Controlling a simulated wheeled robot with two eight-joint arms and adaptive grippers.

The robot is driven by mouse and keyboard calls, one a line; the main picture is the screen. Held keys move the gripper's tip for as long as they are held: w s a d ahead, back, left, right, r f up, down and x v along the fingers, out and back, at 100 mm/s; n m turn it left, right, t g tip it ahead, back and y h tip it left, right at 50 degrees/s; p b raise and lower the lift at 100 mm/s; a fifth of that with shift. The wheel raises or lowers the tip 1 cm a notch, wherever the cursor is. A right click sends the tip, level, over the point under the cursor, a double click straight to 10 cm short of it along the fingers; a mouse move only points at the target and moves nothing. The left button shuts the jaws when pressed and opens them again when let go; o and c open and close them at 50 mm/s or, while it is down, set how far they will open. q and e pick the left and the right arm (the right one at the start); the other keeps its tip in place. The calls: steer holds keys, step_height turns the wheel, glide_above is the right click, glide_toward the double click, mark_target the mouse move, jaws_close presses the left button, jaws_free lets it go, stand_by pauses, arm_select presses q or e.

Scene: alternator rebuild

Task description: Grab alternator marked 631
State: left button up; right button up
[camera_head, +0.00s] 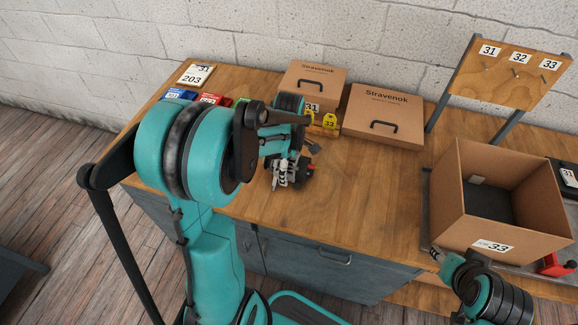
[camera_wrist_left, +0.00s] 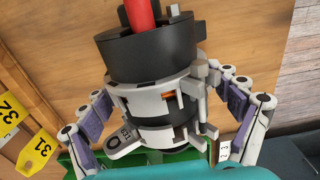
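An alternator (camera_head: 303,174) with a dark pulley end and a metal body is at my left gripper in the head view. My right gripper (camera_head: 438,256) is small beside the open box.
An open cardboard box (camera_head: 493,246) marked 33 stands at right. Two closed Stravenok boxes (camera_head: 385,112) stand at the back. Yellow tags (camera_head: 330,122), coloured bins (camera_head: 178,95), a 203 card (camera_head: 193,77) and a hook board (camera_head: 510,75) also show. The middle of the wooden bench (camera_head: 365,200) is clear.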

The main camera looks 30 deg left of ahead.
arm_select(q)
steer(key=c, duration=1.3)
steer(key=shift+r, duration=0.1)
